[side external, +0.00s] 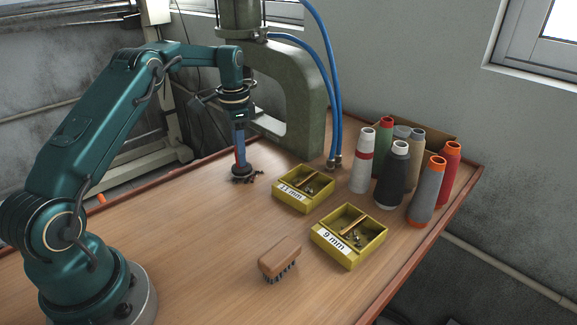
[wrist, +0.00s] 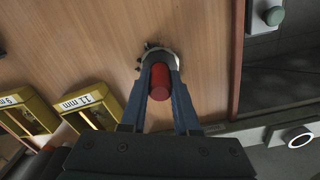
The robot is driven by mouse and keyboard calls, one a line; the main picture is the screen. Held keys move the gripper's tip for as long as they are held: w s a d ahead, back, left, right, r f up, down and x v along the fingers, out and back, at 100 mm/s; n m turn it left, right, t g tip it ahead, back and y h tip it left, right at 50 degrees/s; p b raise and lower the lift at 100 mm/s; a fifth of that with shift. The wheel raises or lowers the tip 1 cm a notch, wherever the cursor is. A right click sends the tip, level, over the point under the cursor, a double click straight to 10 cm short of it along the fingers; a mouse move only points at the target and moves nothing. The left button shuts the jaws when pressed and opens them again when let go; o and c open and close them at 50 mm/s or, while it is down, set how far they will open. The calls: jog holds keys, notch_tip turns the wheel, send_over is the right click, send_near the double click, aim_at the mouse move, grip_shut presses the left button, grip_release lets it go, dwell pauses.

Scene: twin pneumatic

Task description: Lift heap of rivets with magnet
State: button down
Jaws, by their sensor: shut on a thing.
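My gripper (side external: 239,143) points straight down near the green press and is shut on a magnet (side external: 240,160). The magnet has a red handle and a round base; its red end shows between my blue fingers in the wrist view (wrist: 160,84). Small dark rivets (side external: 257,177) lie bunched around and under the base, at table level. In the wrist view a few rivets (wrist: 148,47) show past the base's far edge. The rest of the heap is hidden under the magnet. I cannot tell whether the base touches the table or only the rivets.
The green press (side external: 310,110) with blue hoses stands just behind. Yellow boxes marked 11 mm (side external: 288,204) and 9 mm (side external: 343,262) stand to the right. A wooden brush (side external: 279,257) lies in front. Thread cones (side external: 397,175) stand at the far right. The left table middle is clear.

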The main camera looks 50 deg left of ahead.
jog(key=shift+f, duration=0.35)
dwell(0.6)
jog(key=shift+r, duration=3.5)
jog(key=d, duration=0.1)
jog(key=d+f, duration=0.1)
jog(key=w+d, duration=0.1)
jog(key=shift+d+f, duration=0.1)
jog(key=shift+f, duration=0.15)
jog(key=shift+f, duration=2.4)
jog(key=shift+f, duration=0.35)
